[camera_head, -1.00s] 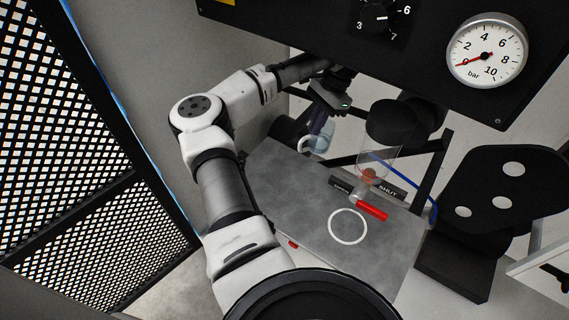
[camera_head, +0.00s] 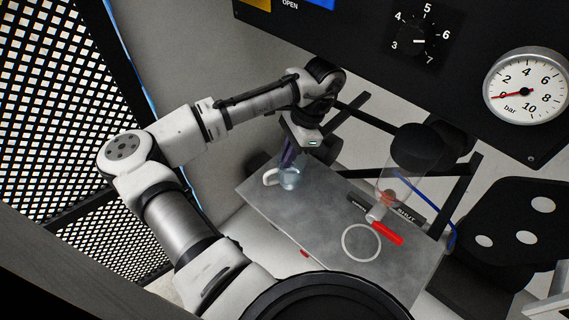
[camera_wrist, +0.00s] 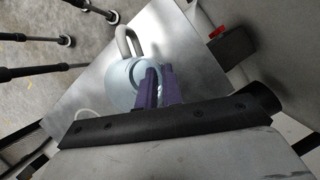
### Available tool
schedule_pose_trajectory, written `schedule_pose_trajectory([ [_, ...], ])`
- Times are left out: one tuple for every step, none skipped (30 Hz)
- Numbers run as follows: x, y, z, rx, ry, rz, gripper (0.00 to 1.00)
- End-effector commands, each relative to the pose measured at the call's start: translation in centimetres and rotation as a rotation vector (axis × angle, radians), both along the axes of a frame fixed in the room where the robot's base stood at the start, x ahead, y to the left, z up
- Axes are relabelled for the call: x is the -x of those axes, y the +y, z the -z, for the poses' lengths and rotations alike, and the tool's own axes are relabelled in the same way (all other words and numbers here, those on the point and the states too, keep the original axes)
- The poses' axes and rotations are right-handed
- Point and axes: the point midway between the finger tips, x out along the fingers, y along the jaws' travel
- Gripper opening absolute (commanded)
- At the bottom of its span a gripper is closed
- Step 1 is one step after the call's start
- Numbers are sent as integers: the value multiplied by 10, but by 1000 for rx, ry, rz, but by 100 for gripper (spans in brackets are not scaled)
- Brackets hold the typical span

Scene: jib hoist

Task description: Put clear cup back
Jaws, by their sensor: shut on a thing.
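The clear cup (camera_head: 291,181) is a bluish see-through mug with a pale handle (camera_head: 270,177) on its left in the head view. My gripper (camera_head: 289,162) is shut on the cup from above, with its purple fingers at the cup's wall. The cup is over the far left part of the grey metal table (camera_head: 300,220); I cannot tell if it touches. The wrist view also shows the cup (camera_wrist: 125,88) between the metal surface and the purple fingers (camera_wrist: 158,88), handle pointing up. A white ring (camera_head: 344,243) is marked on the table, right of and nearer than the cup.
A clear vessel (camera_head: 398,186) hangs below a black cylinder (camera_head: 416,146) at the table's right, with a red-handled valve (camera_head: 387,232) and a SHUT label beside the ring. A black panel with a gauge (camera_head: 526,88) overhangs behind. The table between cup and ring is clear.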

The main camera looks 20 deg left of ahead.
Motion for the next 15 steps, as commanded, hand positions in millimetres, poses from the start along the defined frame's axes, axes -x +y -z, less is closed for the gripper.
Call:
schedule_pose_trajectory([
  [4,3,0,0,0,0,0],
  [6,4,0,0,0,0,0],
  [7,5,0,0,0,0,0],
  [7,5,1,0,0,0,0],
  [8,6,3,0,0,1,0],
  [8,6,6,0,0,1,0],
  [8,5,9,0,0,1,0],
  [8,5,13,0,1,1,0],
  [8,5,19,0,3,0,0],
  [8,5,23,0,2,1,0],
  [8,5,27,-1,2,1,0],
  [7,5,32,-1,1,0,0],
  [7,5,34,-1,-1,0,0],
  [7,5,35,-1,-1,0,0],
  [7,5,36,-1,-1,0,0],
])
